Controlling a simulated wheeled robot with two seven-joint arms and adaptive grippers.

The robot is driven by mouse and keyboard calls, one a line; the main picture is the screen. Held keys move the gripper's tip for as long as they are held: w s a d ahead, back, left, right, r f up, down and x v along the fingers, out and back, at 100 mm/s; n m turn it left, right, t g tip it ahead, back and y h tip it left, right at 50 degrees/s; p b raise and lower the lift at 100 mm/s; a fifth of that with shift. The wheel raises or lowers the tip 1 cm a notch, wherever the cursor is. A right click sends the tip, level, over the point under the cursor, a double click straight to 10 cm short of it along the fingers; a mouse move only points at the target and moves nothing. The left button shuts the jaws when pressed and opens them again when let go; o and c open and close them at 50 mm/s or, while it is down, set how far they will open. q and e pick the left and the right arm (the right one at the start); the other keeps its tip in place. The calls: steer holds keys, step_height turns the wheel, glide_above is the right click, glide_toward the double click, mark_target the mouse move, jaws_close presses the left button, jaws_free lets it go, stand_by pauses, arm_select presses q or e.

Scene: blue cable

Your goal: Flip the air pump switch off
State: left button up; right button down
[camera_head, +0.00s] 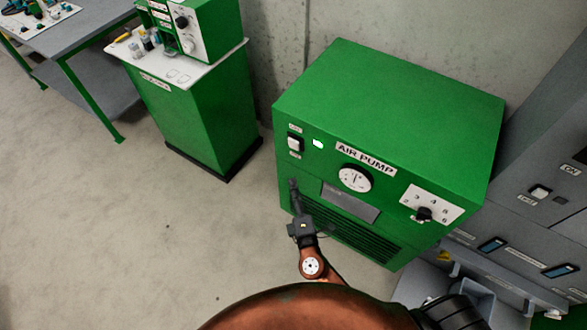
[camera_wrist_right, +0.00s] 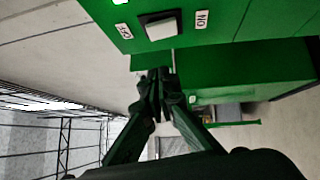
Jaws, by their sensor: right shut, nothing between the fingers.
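The green air pump (camera_head: 390,110) stands against the wall in the head view, with its "AIR PUMP" label on the front. Its white rocker switch (camera_head: 294,143) is at the front's upper left, between two small labels. In the right wrist view the switch (camera_wrist_right: 160,27) is at the top, between the labels OFF and ON. A lit green lamp (camera_head: 318,143) is right of the switch. My right gripper (camera_head: 293,184) is shut and empty, just below the switch and apart from it; its fingertips also show in the wrist view (camera_wrist_right: 156,78). My left gripper is not in view.
The pump front also has a gauge (camera_head: 355,178) and a numbered knob (camera_head: 424,213). A green cabinet (camera_head: 195,105) stands to the left, with a table (camera_head: 75,45) beyond it. Grey cabinets (camera_head: 540,200) stand close on the right. The floor at left is clear.

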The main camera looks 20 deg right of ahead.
glide_toward(291, 143)
steer(key=w+a, duration=0.2)
steer(key=a, duration=0.1)
steer(key=shift+w+d+r, duration=0.15)
steer(key=shift+w+d, duration=0.8)
steer(key=shift+w+d+r, duration=0.1)
steer(key=shift+w+d, duration=0.8)
steer(key=shift+w, duration=0.05)
